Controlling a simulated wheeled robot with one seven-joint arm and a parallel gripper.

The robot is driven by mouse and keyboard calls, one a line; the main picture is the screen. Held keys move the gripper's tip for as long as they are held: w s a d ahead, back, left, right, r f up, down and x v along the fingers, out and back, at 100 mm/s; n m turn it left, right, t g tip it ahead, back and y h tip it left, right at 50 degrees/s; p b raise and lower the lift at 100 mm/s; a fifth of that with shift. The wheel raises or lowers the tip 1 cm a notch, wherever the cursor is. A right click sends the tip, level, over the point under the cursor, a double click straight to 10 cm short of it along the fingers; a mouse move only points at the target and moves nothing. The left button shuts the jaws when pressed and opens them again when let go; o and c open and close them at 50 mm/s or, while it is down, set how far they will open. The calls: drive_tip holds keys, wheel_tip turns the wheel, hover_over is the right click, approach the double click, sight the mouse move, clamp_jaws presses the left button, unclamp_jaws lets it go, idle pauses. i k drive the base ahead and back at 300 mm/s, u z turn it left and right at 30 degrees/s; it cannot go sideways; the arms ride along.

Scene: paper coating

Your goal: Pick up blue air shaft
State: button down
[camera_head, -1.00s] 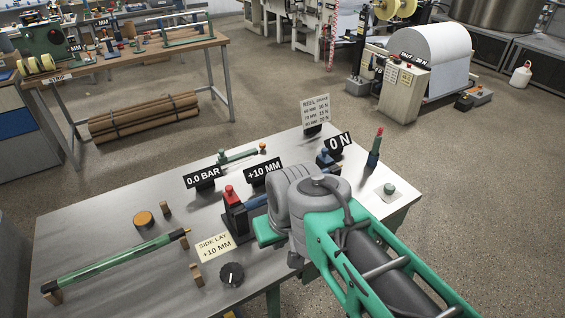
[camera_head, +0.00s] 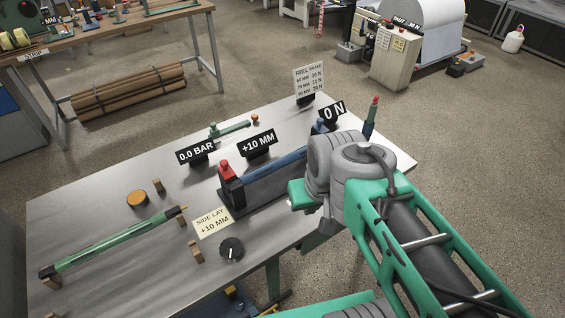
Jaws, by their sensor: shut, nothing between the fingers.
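The blue air shaft (camera_head: 276,164) lies slanting across a dark stand on the steel table, between a red-topped post (camera_head: 230,180) at its left end and a blue block (camera_head: 319,127) near its right end. My arm's grey wrist covers part of the stand's right side. My gripper (camera_head: 303,195) shows only as a green part beside the wrist, right of and in front of the shaft. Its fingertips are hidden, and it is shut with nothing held. It looks apart from the shaft, though the height gap is hard to judge.
A green shaft (camera_head: 115,243) rests on wooden blocks at the table's left. A black knob (camera_head: 231,249) and side lay card (camera_head: 212,222) are at the front. Signs reading 0.0 BAR (camera_head: 195,152), +10 MM (camera_head: 257,143) and 0 N (camera_head: 332,111) stand behind the shaft.

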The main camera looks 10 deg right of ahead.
sight(261, 172)
drive_tip(key=u, duration=3.45)
drive_tip(key=k, duration=0.85)
drive_tip(key=z, duration=0.65)
